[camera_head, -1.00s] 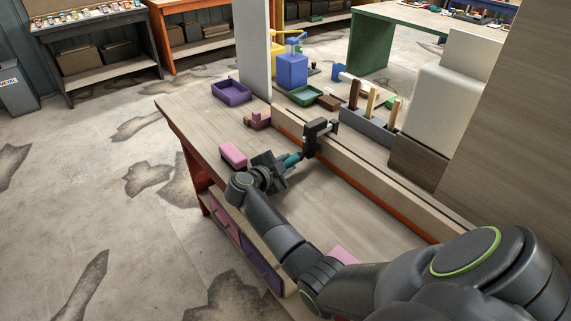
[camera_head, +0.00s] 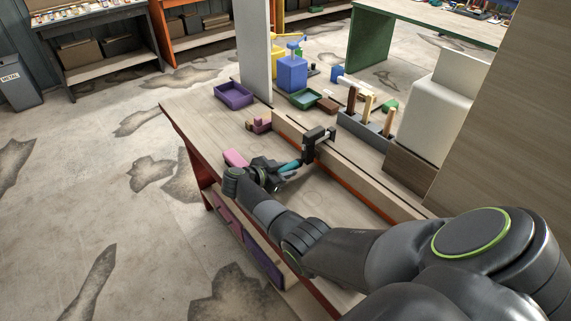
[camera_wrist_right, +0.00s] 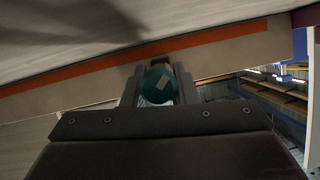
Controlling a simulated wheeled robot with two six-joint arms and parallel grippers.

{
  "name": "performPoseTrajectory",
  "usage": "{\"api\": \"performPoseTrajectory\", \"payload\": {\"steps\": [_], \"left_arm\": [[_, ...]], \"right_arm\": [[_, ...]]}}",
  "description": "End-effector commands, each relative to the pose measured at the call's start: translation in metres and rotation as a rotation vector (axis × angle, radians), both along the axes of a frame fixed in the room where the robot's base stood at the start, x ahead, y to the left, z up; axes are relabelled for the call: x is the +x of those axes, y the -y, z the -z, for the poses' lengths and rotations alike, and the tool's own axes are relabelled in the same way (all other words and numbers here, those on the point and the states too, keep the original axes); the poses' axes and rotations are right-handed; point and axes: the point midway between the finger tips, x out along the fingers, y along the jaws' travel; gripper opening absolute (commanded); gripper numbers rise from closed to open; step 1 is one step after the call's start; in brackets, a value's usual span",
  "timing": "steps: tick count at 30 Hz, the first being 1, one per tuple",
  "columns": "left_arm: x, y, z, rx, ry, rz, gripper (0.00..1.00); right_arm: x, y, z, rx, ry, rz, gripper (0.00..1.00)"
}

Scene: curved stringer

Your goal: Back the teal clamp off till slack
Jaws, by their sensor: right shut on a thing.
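The teal clamp's black frame (camera_head: 318,140) sits over the edge of the long pale stringer (camera_head: 350,172) with the orange stripe. Its teal handle (camera_head: 290,166) points toward the left front. My right gripper (camera_head: 282,172) is shut on the teal handle. In the right wrist view the round teal handle end (camera_wrist_right: 158,86), with a pale patch on it, lies between the two fingers. The clamp's screw and pad are mostly hidden behind the handle, so I cannot tell how tightly it bears on the stringer. My left gripper does not show.
A pink block (camera_head: 235,158) lies on the bench close left of my right gripper. A purple tray (camera_head: 233,96), a green tray (camera_head: 305,98) and a rack with upright handles (camera_head: 365,128) stand farther back. Bare bench top (camera_head: 325,200) lies in front of the stringer.

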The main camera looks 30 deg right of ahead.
Motion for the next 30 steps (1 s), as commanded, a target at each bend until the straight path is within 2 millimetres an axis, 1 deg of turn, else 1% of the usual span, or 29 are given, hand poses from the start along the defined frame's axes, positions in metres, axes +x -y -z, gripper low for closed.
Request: {"api": "performPoseTrajectory", "payload": {"steps": [1,5,15,22,30], "left_arm": [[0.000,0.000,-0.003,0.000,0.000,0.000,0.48],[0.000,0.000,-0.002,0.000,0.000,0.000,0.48],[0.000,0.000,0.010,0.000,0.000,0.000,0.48],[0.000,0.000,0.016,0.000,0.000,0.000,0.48],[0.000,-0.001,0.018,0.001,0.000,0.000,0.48]], "right_arm": [[0.001,0.000,-0.002,-0.002,-0.046,0.001,0.03],[0.001,0.000,0.000,-0.013,-0.165,0.001,0.03],[0.001,0.000,0.003,-0.032,-0.426,0.001,0.03],[0.001,0.000,0.002,-0.040,-0.527,0.001,0.03],[0.001,0.000,0.002,-0.044,-0.573,0.001,0.03]]}}
